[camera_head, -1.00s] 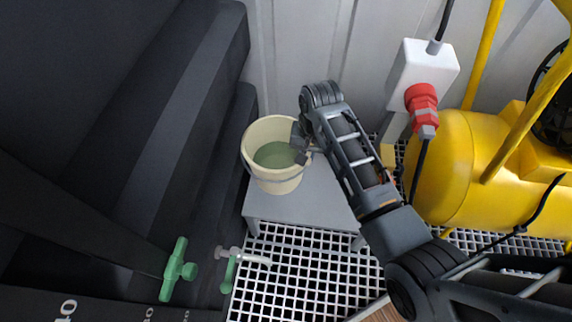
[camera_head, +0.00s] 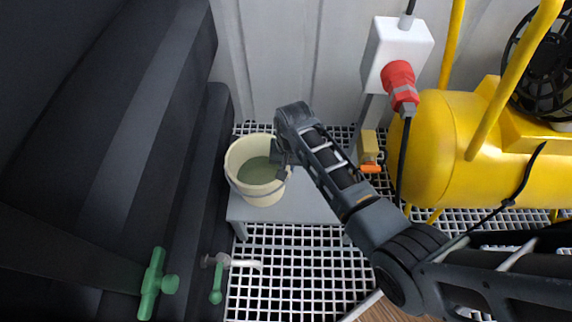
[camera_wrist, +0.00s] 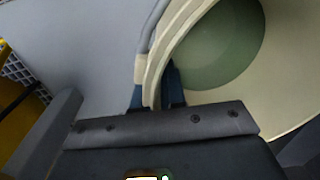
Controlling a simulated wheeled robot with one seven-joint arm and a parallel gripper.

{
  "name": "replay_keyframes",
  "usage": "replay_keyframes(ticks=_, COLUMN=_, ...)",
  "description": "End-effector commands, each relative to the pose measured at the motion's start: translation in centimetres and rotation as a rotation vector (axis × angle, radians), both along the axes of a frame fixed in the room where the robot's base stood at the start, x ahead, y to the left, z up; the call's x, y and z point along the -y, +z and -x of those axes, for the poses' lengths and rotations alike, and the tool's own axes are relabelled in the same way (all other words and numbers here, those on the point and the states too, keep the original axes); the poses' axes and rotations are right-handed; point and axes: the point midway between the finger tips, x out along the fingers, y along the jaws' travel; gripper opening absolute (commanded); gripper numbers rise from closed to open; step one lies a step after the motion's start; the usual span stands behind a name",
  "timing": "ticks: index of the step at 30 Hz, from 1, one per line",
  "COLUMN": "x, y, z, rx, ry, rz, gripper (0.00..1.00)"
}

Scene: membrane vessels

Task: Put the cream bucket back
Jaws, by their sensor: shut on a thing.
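The cream bucket (camera_head: 262,188) is upright, with greenish contents (camera_head: 258,171) inside. It is over or on a low grey stand (camera_head: 308,203); I cannot tell whether its base touches the top. My gripper (camera_head: 286,163) is shut on the right side of the bucket's rim. In the wrist view the cream rim (camera_wrist: 165,62) runs between the dark fingers of my gripper (camera_wrist: 166,88), and the green contents (camera_wrist: 225,45) show beyond it. The fingertips are partly hidden by the rim.
A green-handled tap (camera_head: 218,280) sticks out at the lower left, beside another green valve (camera_head: 156,285). A yellow tank (camera_head: 450,150) and a white socket box with a red plug (camera_head: 400,80) stand at the right. White grating (camera_head: 290,265) covers the floor.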

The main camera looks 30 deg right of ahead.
Motion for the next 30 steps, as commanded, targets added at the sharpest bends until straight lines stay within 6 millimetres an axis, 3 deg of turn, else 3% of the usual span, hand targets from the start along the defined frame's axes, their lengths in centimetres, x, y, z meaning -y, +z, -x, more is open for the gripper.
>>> replay_keyframes(ticks=7, x=0.0, y=0.0, z=-0.2, rx=0.006, ry=0.000, rz=-0.001, gripper=0.00)
replay_keyframes(ticks=8, x=0.0, y=-0.2, z=0.0, rx=0.000, ry=0.000, rz=0.000, gripper=0.12)
replay_keyframes(ticks=15, x=0.0, y=-0.2, z=0.0, rx=0.000, ry=0.000, rz=0.000, gripper=0.35)
replay_keyframes(ticks=24, x=0.0, y=0.2, z=0.0, rx=0.000, ry=0.000, rz=0.000, gripper=0.36)
replay_keyframes(ticks=30, x=0.2, y=3.0, z=0.1, rx=0.001, ry=0.000, rz=0.000, gripper=0.36)
